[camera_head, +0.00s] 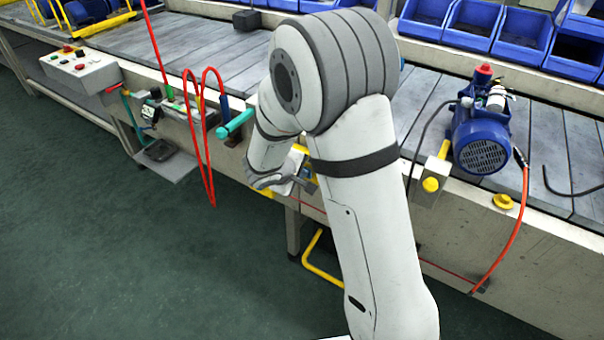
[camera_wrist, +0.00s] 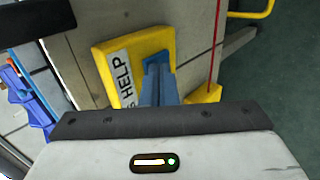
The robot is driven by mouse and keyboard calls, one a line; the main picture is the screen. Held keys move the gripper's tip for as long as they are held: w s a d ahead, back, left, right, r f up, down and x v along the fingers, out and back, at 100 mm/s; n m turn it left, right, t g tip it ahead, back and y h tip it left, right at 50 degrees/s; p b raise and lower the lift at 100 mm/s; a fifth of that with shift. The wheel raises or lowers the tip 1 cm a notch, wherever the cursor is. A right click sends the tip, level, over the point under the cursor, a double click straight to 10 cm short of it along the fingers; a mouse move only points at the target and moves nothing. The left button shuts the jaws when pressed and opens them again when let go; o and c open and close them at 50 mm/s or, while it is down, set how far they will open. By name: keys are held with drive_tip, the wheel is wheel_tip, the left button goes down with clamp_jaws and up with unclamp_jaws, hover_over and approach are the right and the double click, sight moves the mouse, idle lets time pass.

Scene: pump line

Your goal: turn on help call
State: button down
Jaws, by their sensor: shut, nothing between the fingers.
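In the wrist view, a yellow call box (camera_wrist: 146,43) with a white label (camera_wrist: 119,68) reading HELP is fixed to the pale side of the line. A blue part (camera_wrist: 164,58) shows on its face, probably the switch. My gripper (camera_wrist: 157,70) is shut and empty, its blue-grey fingers reaching to the blue part. They cover much of it, so its position and whether they touch it cannot be told. In the head view my arm hides most of the call box and the fingers.
A red cord (camera_wrist: 216,45) runs beside the call box. In the head view a red hose (camera_head: 211,140) hangs left of my arm. A blue pump (camera_head: 481,135) stands on the conveyor, with blue bins (camera_head: 476,22) behind. The green floor (camera_head: 120,260) in front is clear.

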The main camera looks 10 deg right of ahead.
drive_tip(key=s+a+r, duration=0.4)
drive_tip(key=s+a, duration=0.4)
drive_tip(key=s, duration=0.1)
drive_tip(key=shift+s+r, duration=0.3)
drive_tip(key=shift+s, duration=0.05)
idle(0.3)
drive_tip(key=s+d+r+m+g+y+p, duration=0.1)
drive_tip(key=s+d+r+m+y+p, duration=0.1)
drive_tip(key=s+r+p, duration=0.4)
drive_tip(key=s+d+r+m+g+y+p, duration=0.2)
drive_tip(key=s+d+r+m+p, duration=0.2)
drive_tip(key=r, duration=0.8)
drive_tip(key=s+d+r+m+g+y+p, duration=0.1)
drive_tip(key=s+d+r+m+y+p, duration=0.1)
drive_tip(key=s+d+r+p, duration=0.5)
wheel_tip(320, 180, up, 3)
drive_tip(key=shift+s+d+f+m+g+p, duration=0.1)
drive_tip(key=shift+s+d+m+g+p, duration=0.2)
drive_tip(key=shift+d+m+p, duration=0.45)
